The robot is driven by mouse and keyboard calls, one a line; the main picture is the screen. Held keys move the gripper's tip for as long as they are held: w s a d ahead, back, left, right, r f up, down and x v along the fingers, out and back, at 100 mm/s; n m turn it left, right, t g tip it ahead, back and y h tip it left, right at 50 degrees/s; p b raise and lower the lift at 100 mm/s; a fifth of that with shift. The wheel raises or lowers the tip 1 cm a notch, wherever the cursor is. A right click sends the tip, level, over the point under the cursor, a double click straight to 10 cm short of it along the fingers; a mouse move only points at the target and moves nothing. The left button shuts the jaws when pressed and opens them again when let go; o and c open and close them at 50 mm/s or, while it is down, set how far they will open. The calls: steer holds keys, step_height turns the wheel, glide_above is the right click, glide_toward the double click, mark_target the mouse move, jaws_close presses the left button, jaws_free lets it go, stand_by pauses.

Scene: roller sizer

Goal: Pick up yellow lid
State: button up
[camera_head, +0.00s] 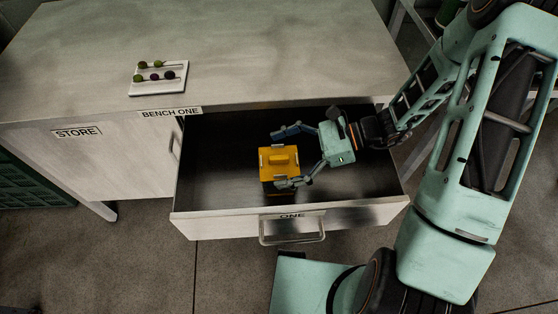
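The yellow lid (271,160) sits level on top of a dark box in the open drawer (222,184). It has a raised yellow handle in its middle and clips at its edges. My gripper (284,158) reaches in from the right, with its fingers spread on the far and near sides of the lid. It is open. The near finger overlaps the lid's near right edge in the picture; I cannot tell whether it touches. Most of the box under the lid is hidden.
The drawer's front panel with its handle (292,238) and its side walls surround the box. The bench top (250,50) lies behind and above, with a white tray (143,90) of small dark round things. A closed cabinet door (120,160) is at the left. The drawer floor left of the box is clear.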

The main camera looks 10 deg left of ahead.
mark_target(279, 157)
steer(key=c, duration=1.1)
steer(key=shift+r, duration=0.1)
steer(key=shift+r, duration=0.5)
step_height(279, 157, up, 3)
steer(key=shift+s+f+p, duration=0.15)
steer(key=shift+p, duration=0.35)
steer(key=s+r+p, duration=0.1)
steer(key=s+r, duration=0.1)
steer(key=s, duration=0.1)
steer(key=s+r+p, duration=0.2)
steer(key=s+r, duration=0.1)
steer(key=s+r+p, duration=0.1)
steer(key=s+r, duration=0.2)
steer(key=shift+s+d+p, duration=0.1)
steer(key=shift+s+p, duration=0.15)
steer(key=shift+p, duration=0.1)
steer(key=s+p, duration=0.2)
steer(key=p, duration=0.2)
steer(key=s+r+p, duration=0.1)
steer(key=s+p, duration=0.1)
steer(key=p, duration=0.3)
steer(key=shift+s+r+p, duration=0.1)
steer(key=shift+r+p, duration=0.05)
steer(key=shift+p, duration=0.15)
